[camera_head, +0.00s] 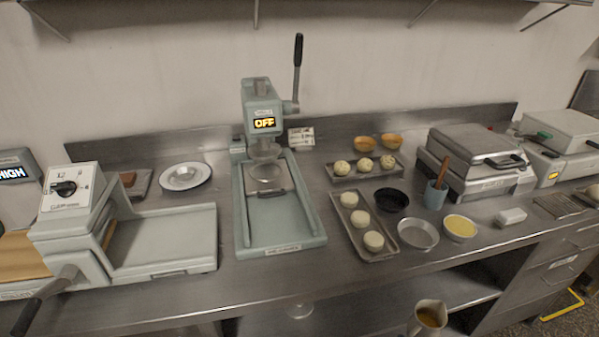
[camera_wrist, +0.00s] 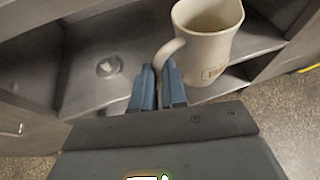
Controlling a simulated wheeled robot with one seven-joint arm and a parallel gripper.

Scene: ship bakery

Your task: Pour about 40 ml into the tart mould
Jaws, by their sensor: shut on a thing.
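My gripper (camera_wrist: 160,88) is shut on the handle of a cream jug (camera_wrist: 208,45) in the wrist view; a label shows on the jug's side. The jug also shows in the head view (camera_head: 421,328), at the bottom edge, in front of the counter and below its top, with amber liquid inside. It looks roughly upright. My gripper is out of the head view. A shallow round grey metal dish (camera_head: 418,234), which looks like the tart mould, stands on the counter and appears empty. A black round dish (camera_head: 391,199) stands behind it.
A bowl of yellow filling (camera_head: 460,228) stands right of the grey dish. A tray of dough balls (camera_head: 384,254) lies to its left. A blue-grey cup with a wooden-handled tool (camera_head: 435,196) stands behind. The counter's front edge and an open lower shelf (camera_head: 350,300) are near the jug.

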